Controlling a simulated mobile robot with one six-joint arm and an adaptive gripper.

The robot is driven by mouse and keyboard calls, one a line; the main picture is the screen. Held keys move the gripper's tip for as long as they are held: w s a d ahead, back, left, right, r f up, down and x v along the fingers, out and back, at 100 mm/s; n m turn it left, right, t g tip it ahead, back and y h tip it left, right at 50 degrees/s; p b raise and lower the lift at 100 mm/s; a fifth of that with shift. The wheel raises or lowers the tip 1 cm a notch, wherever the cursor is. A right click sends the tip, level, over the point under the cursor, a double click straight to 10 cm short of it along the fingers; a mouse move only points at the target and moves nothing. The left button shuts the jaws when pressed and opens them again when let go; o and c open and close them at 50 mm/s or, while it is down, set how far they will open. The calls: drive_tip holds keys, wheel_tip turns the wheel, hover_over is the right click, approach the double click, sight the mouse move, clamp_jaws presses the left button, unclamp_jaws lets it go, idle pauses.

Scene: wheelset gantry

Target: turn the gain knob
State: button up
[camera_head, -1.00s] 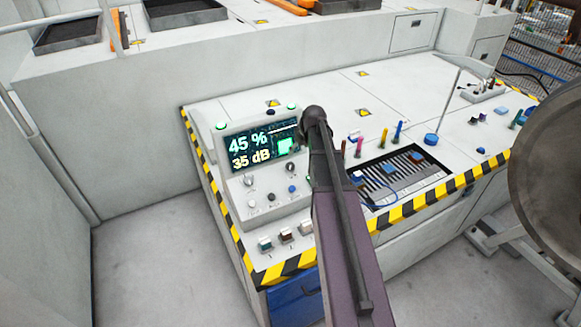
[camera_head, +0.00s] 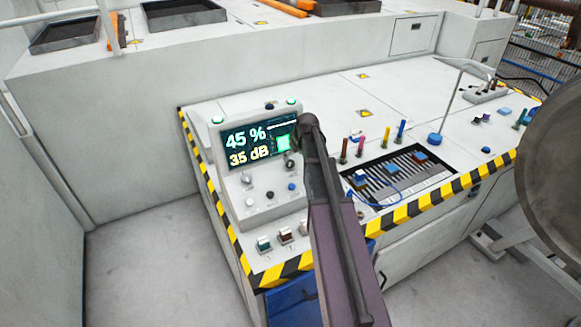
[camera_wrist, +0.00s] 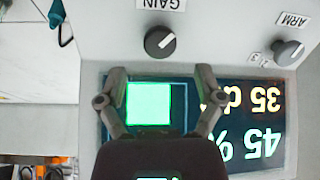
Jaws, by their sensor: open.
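The gain knob (camera_wrist: 160,42) is a dark round knob with a pale pointer line, below the upside-down GAIN label (camera_wrist: 162,4) in the wrist view. My gripper (camera_wrist: 161,72) is open and empty. Its two fingers are spread in front of the display, and the knob lies just beyond the fingertips, centred between them and apart from them. In the head view the gain knob (camera_head: 291,161) shows close to my arm, right of the ARM knob. My fingers cannot be made out clearly there.
The display (camera_head: 258,145) reads 45 % and 35 dB, with a green square. The ARM knob (camera_wrist: 288,52) sits to the right in the wrist view. Smaller knobs and switches (camera_head: 285,236) are lower on the console. A slotted tray (camera_head: 395,175) with a blue cable lies to the right.

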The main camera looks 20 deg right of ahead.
sight(290, 163)
drive_tip(key=shift+b+x, duration=1.9)
drive_tip(key=shift+x, duration=0.5)
drive_tip(key=shift+s, duration=0.1)
drive_tip(key=c, duration=1.1)
